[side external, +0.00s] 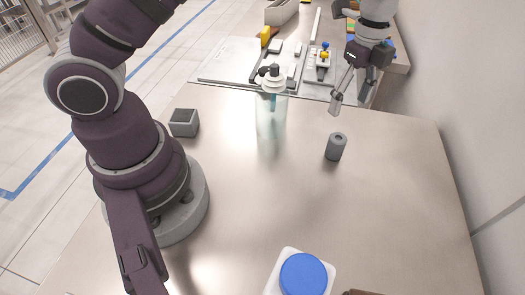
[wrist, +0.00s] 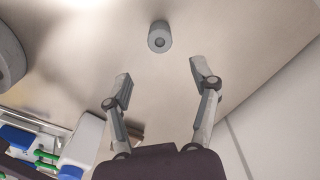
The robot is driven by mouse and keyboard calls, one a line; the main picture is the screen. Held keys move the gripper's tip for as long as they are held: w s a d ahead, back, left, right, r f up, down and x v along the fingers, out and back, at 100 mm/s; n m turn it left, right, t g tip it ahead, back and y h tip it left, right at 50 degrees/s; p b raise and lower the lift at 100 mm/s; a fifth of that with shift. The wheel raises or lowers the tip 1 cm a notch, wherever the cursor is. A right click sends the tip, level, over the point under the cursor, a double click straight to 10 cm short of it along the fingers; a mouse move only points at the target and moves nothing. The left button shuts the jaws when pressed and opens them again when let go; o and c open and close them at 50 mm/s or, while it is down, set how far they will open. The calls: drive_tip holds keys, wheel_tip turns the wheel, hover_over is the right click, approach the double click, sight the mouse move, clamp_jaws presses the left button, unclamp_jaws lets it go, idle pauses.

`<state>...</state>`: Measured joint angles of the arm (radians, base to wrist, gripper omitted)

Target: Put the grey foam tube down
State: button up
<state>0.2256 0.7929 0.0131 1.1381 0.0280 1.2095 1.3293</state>
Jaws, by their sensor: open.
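The grey foam tube (side external: 336,147) stands upright on the table, on the right side in the side view. In the wrist view the tube (wrist: 160,37) shows from above with its round hole visible, beyond my fingertips. My gripper (side external: 336,100) is above the table and behind the tube in the side view, apart from it. In the wrist view my gripper (wrist: 160,72) has its two fingers spread wide with nothing between them.
A clear pump bottle (side external: 271,115) and a grey square box (side external: 184,122) stand left of the tube. A white container with a blue lid (side external: 302,274) is at the front. A tray of parts (side external: 240,62) lies at the back. The table around the tube is clear.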

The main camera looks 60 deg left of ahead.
drive_tip(key=shift+r, duration=0.5)
drive_tip(key=s+a+r+n+t, duration=0.3)
drive_tip(key=s+a+r+n, duration=0.1)
drive_tip(key=s+r+n, duration=0.4)
drive_tip(key=s+a+n+t, duration=0.2)
drive_tip(key=s+a+n, duration=0.1)
drive_tip(key=s+n, duration=0.5)
drive_tip(key=shift+s+a+r+n+t, duration=0.2)
drive_tip(key=shift+n+t, duration=0.1)
drive_tip(key=shift+n, duration=0.7)
